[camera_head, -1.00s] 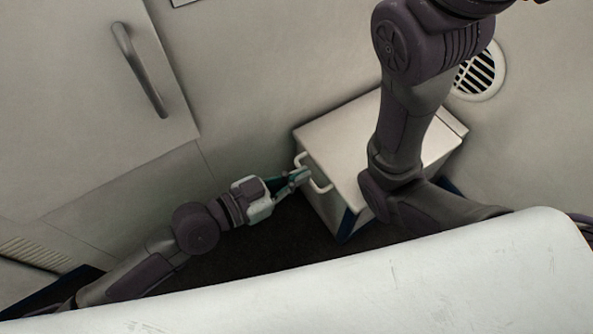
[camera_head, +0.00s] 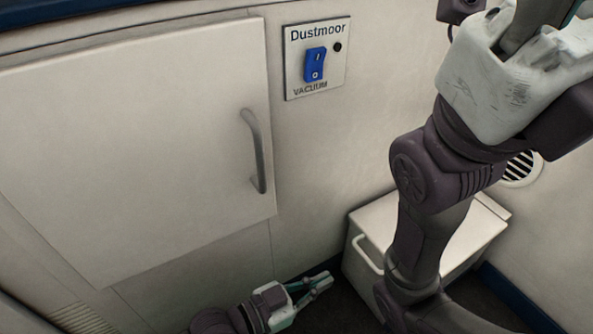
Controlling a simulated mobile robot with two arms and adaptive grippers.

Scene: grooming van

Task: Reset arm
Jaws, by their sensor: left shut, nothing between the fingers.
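My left gripper (camera_head: 322,283) is low in the picture, above the dark floor and just left of the white box. It is shut and empty, its fingertips together and pointing right. A small gap shows between the fingertips and the box's handle (camera_head: 366,253). My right arm rises in front of the box on the right. Part of my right gripper (camera_head: 520,60) shows at the top right, cut off by the picture edge, so its fingertips are hidden.
The white box (camera_head: 378,222) stands against the wall. A cabinet door (camera_head: 140,140) with a grey handle (camera_head: 254,150) is closed on the left. A Dustmoor vacuum panel (camera_head: 332,75) with a blue switch (camera_head: 315,64) is on the wall. A round vent (camera_head: 521,168) is at right.

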